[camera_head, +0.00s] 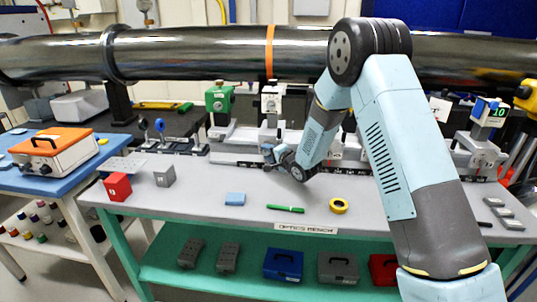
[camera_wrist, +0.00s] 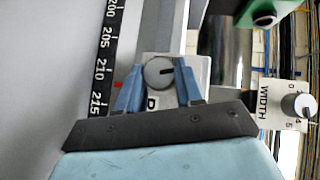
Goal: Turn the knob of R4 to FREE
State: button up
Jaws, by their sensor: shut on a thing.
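A round grey knob (camera_wrist: 155,74) with a dark pointer line sits on a light plate in the wrist view. The line points to the right in that picture. My gripper (camera_wrist: 159,70) has its two blue fingers on either side of the knob, shut on it. A letter D shows on the plate below the knob; the rest of the lettering is hidden by my fingers and palm. No R4 label can be read. In the head view my gripper (camera_head: 270,151) is at the rail (camera_head: 235,155) at the back of the bench, and the knob is hidden there.
A ruler scale (camera_wrist: 104,60) runs beside the knob. A second knob (camera_wrist: 298,105) marked WIDTH is at the right, below a green block (camera_wrist: 255,12). The grey bench (camera_head: 185,205) holds a red cube (camera_head: 117,187), a green pen (camera_head: 286,209) and yellow tape (camera_head: 339,206).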

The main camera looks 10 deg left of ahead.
jog(key=n+h, duration=0.1)
jog(key=n+g+h, duration=0.1)
jog(key=h, duration=0.1)
jog(key=n+g+h, duration=0.1)
jog(key=h, duration=0.1)
jog(key=shift+s+a+r+n, duration=0.1)
jog(key=shift+s+a+n, duration=0.1)
jog(key=shift+a+n, duration=0.1)
jog(key=shift+a+n+g+h, duration=0.15)
jog(key=shift+n+h, duration=0.35)
jog(key=shift+h, duration=0.35)
jog(key=shift+a+n+g+h, duration=0.15)
jog(key=shift+n+h, duration=0.35)
jog(key=shift+h, duration=0.35)
jog(key=shift+n+h, duration=0.5)
jog(key=shift+h, duration=0.5)
jog(key=shift+r+h, duration=0.1)
jog(key=shift+h, duration=0.4)
jog(key=o, duration=1)
jog(key=shift+w, duration=0.15)
jog(key=shift+o, duration=0.2)
jog(key=shift+r, duration=0.1)
jog(key=shift+r, duration=0.1)
jog(key=v, duration=1.3)
jog(key=shift+s+r, duration=0.15)
jog(key=shift+s, duration=0.1)
